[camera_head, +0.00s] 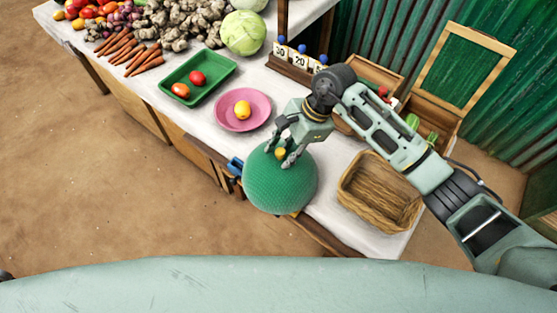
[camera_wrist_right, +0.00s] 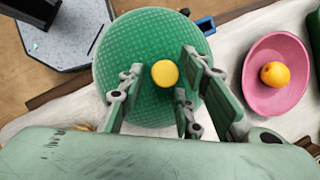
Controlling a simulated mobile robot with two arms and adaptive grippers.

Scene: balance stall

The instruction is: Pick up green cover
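The green cover (camera_head: 281,187) is a textured dome with a small yellow knob (camera_head: 280,152) on top, at the table's front edge. It also shows in the right wrist view (camera_wrist_right: 143,40), with its knob (camera_wrist_right: 165,74) facing the camera. My right gripper (camera_head: 289,154) is over the top of the cover. In the right wrist view its fingers (camera_wrist_right: 160,82) are spread on either side of the knob, with gaps visible, so it is open and empty. What is under the cover is hidden. My left gripper is not in view.
A pink plate (camera_head: 224,115) with a yellow fruit and a green tray (camera_head: 180,91) with two red fruits lie left of the cover. A wicker basket (camera_head: 365,212) stands to its right. Number cards (camera_head: 299,62) and wooden crates stand behind.

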